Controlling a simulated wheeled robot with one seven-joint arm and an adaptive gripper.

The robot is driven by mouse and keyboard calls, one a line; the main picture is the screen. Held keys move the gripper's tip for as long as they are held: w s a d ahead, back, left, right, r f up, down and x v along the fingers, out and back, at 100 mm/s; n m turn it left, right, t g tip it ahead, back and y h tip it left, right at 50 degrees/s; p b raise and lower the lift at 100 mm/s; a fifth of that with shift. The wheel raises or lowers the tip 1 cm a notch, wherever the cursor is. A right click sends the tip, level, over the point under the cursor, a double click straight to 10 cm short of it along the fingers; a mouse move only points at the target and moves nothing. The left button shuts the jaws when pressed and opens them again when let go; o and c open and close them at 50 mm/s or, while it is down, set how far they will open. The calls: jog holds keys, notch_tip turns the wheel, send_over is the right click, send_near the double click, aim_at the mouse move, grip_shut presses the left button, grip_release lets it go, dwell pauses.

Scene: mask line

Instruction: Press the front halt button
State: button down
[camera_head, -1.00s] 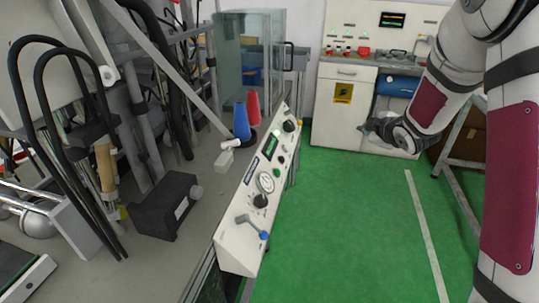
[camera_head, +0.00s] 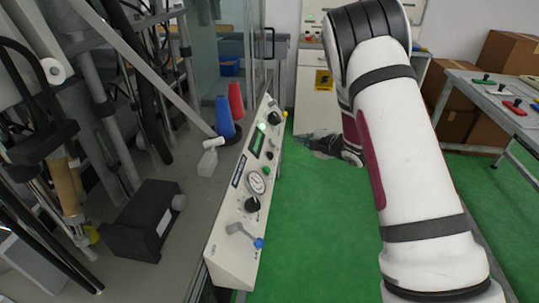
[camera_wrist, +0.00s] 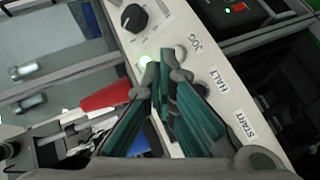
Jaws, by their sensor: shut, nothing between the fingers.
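The off-white control panel (camera_head: 228,232) slopes along the bench edge in the head view, with a gauge, knobs and small buttons. In the wrist view, the panel (camera_wrist: 203,62) carries the labels JOG, HALT (camera_wrist: 217,82) and START. In the head view, my gripper (camera_head: 318,144) is to the right of the panel's upper part. I cannot tell whether the fingertips touch the panel.
A black knob (camera_wrist: 134,17) is near the panel's upper end. Green floor (camera_head: 320,230) is clear right of the panel. A table (camera_head: 491,95) is at the right.

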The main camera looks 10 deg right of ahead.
aim_at(270, 155)
jog(key=w+a+f+b, duration=0.2)
jog(key=a+f+b, duration=0.2)
jog(key=a+f, duration=0.1)
jog(key=shift+a+f, duration=0.3)
jog(key=shift+a, duration=0.35)
dwell(1.4)
jog(key=shift+w+a+f+b, duration=0.15)
jog(key=shift+a+f+b, duration=0.1)
jog(key=shift+a+b, duration=0.1)
jog(key=shift+w+a+f+b, duration=0.1)
jog(key=shift+a+f+b, duration=0.2)
jog(key=shift+a, duration=0.05)
dwell(0.9)
jog(key=shift+s+d+r+p, duration=0.25)
jog(key=shift+d+r+p, duration=0.05)
jog(key=shift+d+r, duration=0.3)
